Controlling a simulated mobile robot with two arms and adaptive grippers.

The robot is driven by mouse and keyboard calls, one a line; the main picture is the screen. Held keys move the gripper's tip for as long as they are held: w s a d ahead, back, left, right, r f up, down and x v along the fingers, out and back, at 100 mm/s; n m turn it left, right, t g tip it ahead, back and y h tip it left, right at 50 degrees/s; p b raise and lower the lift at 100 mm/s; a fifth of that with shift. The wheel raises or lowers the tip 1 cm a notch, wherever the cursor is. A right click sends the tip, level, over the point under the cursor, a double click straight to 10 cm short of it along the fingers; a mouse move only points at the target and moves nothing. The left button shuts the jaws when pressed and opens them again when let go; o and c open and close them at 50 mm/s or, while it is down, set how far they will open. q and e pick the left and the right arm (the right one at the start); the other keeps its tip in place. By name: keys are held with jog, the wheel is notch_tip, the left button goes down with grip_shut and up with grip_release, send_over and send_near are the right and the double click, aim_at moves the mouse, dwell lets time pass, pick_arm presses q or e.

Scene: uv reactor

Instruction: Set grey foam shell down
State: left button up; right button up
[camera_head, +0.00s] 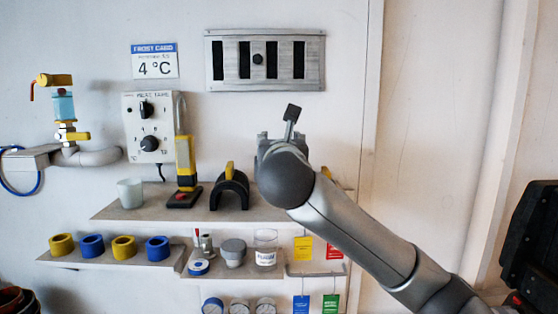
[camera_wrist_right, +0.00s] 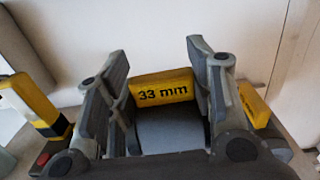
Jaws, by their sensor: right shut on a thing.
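In the right wrist view, the grey foam shell (camera_wrist_right: 170,132) is a curved grey body with a yellow grip (camera_wrist_right: 160,91) marked "33 mm". My right gripper (camera_wrist_right: 165,95) is shut on it, with one finger on each side of the yellow grip. In the head view, my right gripper (camera_head: 280,145) is in front of the wall, above the right part of the upper shelf (camera_head: 145,209). My own wrist hides the shell there. I cannot tell whether the shell touches the shelf. My left gripper is not in view.
A black arched shell (camera_head: 230,190) with a yellow grip stands left of my right arm. A yellow-black tool (camera_head: 185,165) and a white cup (camera_head: 130,193) stand further left. Another yellow grip (camera_head: 327,173) shows just right of my wrist. Lower shelves hold rings and jars.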

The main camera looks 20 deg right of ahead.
jog(key=shift+w+d+f+p, duration=0.25)
jog(key=shift+w+f+p, duration=0.1)
jog(key=shift+w+f, duration=0.75)
jog(key=shift+f, duration=0.3)
jog(key=f+p, duration=0.2)
jog(key=shift+w+d+f, duration=0.1)
jog(key=shift+w+f, duration=0.1)
jog(key=shift+f, duration=0.45)
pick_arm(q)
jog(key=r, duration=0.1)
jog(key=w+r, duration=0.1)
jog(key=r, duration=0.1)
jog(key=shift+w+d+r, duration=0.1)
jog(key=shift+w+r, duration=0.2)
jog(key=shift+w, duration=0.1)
pick_arm(e)
jog(key=shift+s, duration=0.1)
jog(key=shift+f, duration=0.15)
jog(key=o, duration=0.9)
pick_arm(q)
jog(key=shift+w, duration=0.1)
pick_arm(e)
jog(key=shift+o, duration=0.2)
